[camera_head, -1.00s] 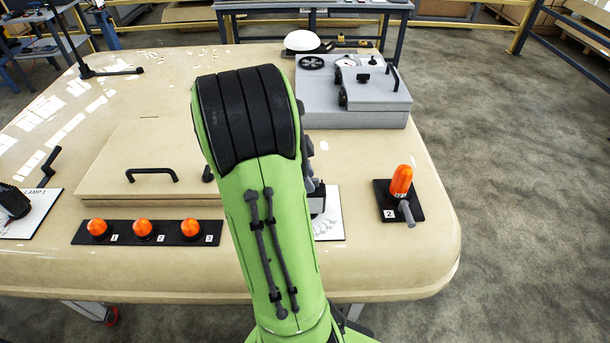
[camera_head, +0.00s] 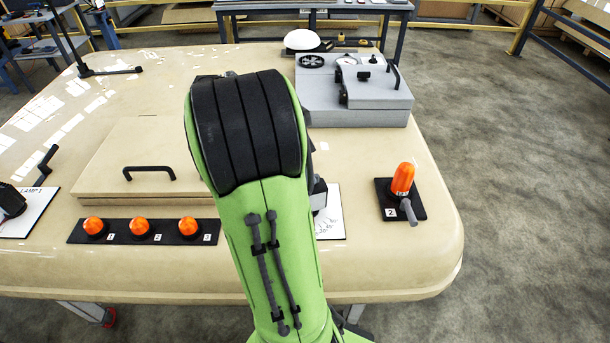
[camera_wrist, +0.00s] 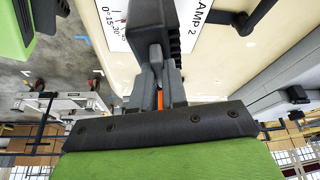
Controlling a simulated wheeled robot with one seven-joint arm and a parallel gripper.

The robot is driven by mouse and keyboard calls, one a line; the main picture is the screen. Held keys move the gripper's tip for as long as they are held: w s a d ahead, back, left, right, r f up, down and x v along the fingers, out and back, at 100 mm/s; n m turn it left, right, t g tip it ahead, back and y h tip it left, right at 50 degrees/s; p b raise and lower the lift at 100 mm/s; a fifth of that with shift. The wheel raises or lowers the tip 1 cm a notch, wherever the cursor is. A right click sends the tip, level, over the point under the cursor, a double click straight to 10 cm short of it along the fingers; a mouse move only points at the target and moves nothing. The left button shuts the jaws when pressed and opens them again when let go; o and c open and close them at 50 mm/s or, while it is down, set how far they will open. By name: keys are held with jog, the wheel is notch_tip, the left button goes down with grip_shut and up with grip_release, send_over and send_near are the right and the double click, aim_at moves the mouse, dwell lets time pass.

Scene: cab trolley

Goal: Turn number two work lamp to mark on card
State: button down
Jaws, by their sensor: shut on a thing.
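The number two work lamp is a dark ribbed body (camera_wrist: 152,22) at the top middle of the wrist view. It stands on a white card (camera_wrist: 113,22) printed LAMP 2 with an angle scale. My gripper (camera_wrist: 157,72) is shut on the lamp, on what looks like its handle; the exact grip is partly hidden by the fingers. In the head view my green arm covers the gripper and most of the lamp. Only a right part of the card (camera_head: 332,222) shows there. The lamp's pointer and the card's mark cannot be made out.
A wooden lid with a black handle (camera_head: 150,174) lies left of my arm. An orange beacon (camera_head: 402,180) with a lever stands at right. A grey box (camera_head: 362,112) is behind. Lamp one's card (camera_head: 32,210) is far left.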

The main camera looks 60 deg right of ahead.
jog(key=n+t+b, duration=0.1)
jog(key=n, duration=0.1)
jog(key=n+h+b, duration=0.1)
jog(key=n, duration=0.2)
jog(key=shift+s+t, duration=0.1)
jog(key=shift+t, duration=0.3)
jog(key=shift+n, duration=0.4)
jog(key=c, duration=1.2)
grip_release()
jog(key=shift+a, duration=0.1)
jog(key=shift+o, duration=0.2)
jog(key=shift+r, duration=0.1)
jog(key=p+v, duration=0.6)
jog(key=v, duration=0.9)
jog(key=shift+a+r, duration=0.25)
jog(key=shift+a, duration=0.05)
